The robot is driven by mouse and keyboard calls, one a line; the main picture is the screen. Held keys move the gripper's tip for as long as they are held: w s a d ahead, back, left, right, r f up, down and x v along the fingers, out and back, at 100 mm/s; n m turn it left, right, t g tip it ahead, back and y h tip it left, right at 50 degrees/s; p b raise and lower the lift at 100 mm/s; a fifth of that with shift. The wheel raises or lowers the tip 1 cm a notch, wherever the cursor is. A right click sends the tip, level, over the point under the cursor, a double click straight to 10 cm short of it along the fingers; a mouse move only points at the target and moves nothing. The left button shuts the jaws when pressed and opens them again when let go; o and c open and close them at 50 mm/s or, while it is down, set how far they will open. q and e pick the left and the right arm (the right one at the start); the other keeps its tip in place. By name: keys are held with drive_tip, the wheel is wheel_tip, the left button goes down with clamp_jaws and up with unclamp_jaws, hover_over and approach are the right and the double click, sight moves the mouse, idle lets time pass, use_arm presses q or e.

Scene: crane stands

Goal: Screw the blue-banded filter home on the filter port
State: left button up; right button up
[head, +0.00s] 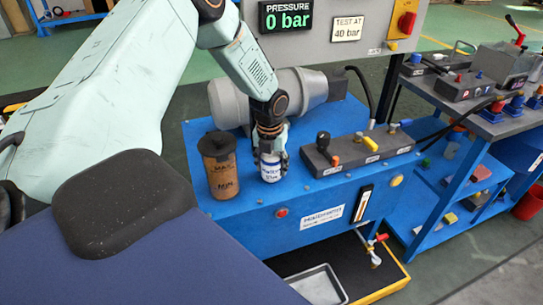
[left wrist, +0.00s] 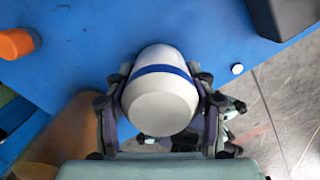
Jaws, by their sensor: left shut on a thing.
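The blue-banded filter (head: 270,168) is a small white canister with a blue band and lettering. It stands upright at the blue bench top, beside a brown canister. My left gripper (head: 270,140) comes down from above and is shut on it. In the left wrist view the filter (left wrist: 162,95) sits between the two fingers of my left gripper (left wrist: 162,110), with its rounded end toward the camera. The filter port is hidden, so I cannot tell how the filter sits on it. My right gripper is not in view.
The brown canister (head: 219,168) with a dark cap stands close left of the filter. A grey manifold block (head: 355,150) with levers is to the right. A grey motor (head: 300,92) lies behind. A panel (head: 330,30) reads 0 bar. A tray (head: 318,285) lies below.

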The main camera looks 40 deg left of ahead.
use_arm(q)
drive_tip(key=o, duration=1.5)
drive_tip(key=shift+p, duration=0.3)
drive_tip(key=r+p, duration=0.5)
drive_tip(key=shift+s+d, duration=0.1)
drive_tip(key=shift+s, duration=0.1)
drive_tip(key=r, duration=0.8)
drive_tip(key=s+r, duration=0.1)
drive_tip(key=r, duration=0.3)
drive_tip(key=shift+d, duration=0.2)
drive_tip(key=shift+f, duration=0.1)
